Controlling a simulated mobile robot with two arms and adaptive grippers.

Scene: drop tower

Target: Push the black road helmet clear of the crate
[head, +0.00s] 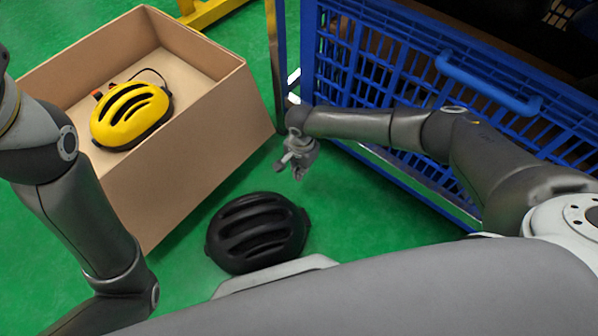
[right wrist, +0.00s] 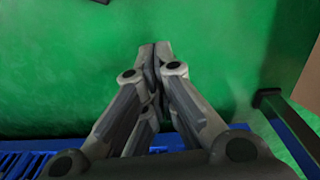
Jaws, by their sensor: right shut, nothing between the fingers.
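The black road helmet (head: 258,232) lies on the green floor in the head view, close in front of my base and to the right of the cardboard box. The blue crate (head: 375,60) stands at the upper right, with a floor gap between it and the helmet. My right gripper (head: 290,165) is shut and empty, above the floor between the helmet and the crate, not touching the helmet. It also shows shut in the right wrist view (right wrist: 154,52). My left arm comes in from the left, but its gripper is out of view.
A cardboard box (head: 205,150) stands at the left with a yellow helmet (head: 130,115) inside. A yellow frame (head: 205,10) shows at the top. Green floor is open between box and crate. My right arm runs along the crate's front side.

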